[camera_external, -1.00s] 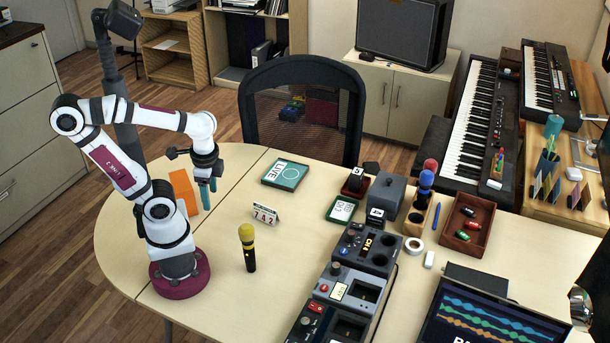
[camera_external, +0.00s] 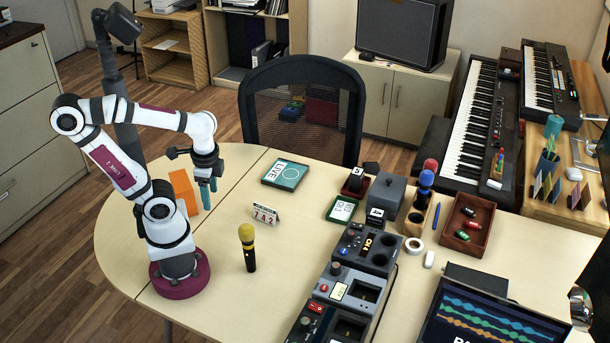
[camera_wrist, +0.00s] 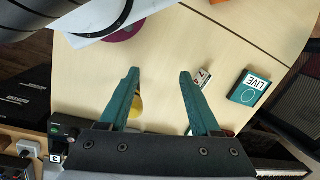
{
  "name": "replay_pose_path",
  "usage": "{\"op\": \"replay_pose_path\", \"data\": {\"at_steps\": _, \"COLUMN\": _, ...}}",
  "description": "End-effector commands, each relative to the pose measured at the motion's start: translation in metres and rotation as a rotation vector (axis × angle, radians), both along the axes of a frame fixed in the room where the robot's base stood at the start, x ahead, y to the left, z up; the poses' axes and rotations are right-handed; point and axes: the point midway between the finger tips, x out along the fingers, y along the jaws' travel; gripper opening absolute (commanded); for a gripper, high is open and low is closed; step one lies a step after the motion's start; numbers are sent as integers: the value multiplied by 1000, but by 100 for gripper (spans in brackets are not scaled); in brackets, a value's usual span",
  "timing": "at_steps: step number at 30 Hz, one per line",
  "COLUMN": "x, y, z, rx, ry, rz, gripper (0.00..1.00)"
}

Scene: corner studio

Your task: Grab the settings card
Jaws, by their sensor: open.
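I cannot tell for sure which item is the settings card. A green-framed panel (camera_external: 341,210) with a white face lies on the table behind that unit. My gripper (camera_external: 208,186) is open and empty above the left part of the table, beside the orange block and well left of both. In the wrist view its teal fingers (camera_wrist: 160,73) are spread with bare table between the tips.
A yellow-headed microphone (camera_external: 248,248) stands upright near the middle. A number stand (camera_external: 265,214) and a LIVE sign (camera_external: 285,174) are behind it. An orange block (camera_external: 184,191) stands left of my gripper. Dark control units (camera_external: 368,248) and a brown tray (camera_external: 467,223) fill the right side.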

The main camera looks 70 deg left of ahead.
Motion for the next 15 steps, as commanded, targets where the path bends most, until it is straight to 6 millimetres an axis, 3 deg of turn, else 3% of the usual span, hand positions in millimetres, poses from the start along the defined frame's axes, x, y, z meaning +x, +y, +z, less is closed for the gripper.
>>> {"op": "replay_pose_path", "data": {"at_steps": 8, "x": 2, "y": 0, "z": 1, "rx": -3, "ry": 2, "rz": -4, "gripper": 65}}
{"op": "replay_pose_path", "data": {"at_steps": 11, "x": 35, "y": 8, "z": 4, "rx": -37, "ry": 26, "rz": -66, "gripper": 65}}
{"op": "replay_pose_path", "data": {"at_steps": 15, "x": 113, "y": 50, "z": -9, "rx": -118, "ry": 37, "rz": -231, "gripper": 65}}
